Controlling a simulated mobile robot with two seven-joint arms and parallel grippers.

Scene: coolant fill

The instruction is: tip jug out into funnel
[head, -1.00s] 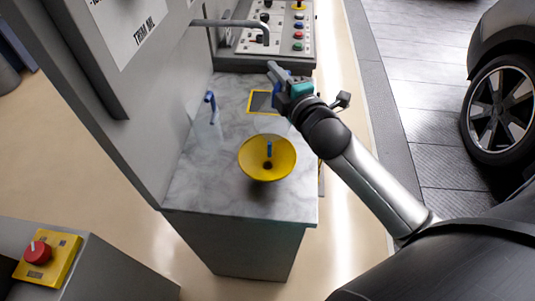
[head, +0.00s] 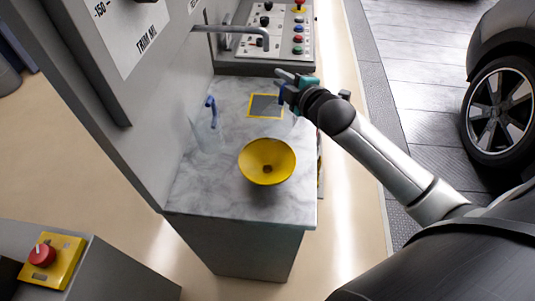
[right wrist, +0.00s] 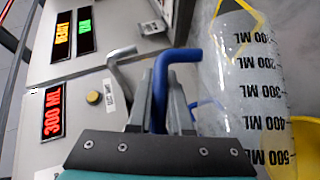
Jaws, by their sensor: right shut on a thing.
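My right gripper (head: 287,83) is shut on the blue handle (right wrist: 159,90) of a clear jug (right wrist: 245,85), above the back right of the counter. In the right wrist view the jug has black marks up to 500 ML and no coloured liquid shows in it. In the head view its clear body is hard to make out. The yellow funnel (head: 266,161) stands on the counter, nearer than the gripper. Its yellow edge also shows in the right wrist view (right wrist: 306,140), partly behind the jug. My left gripper is not in view.
Another clear jug (head: 205,132) with a blue handle stands at the counter's left, near the grey cabinet. A metal spout (head: 232,29) juts out behind it. A yellow-edged dark square (head: 265,105) and a button panel (head: 283,33) lie at the back.

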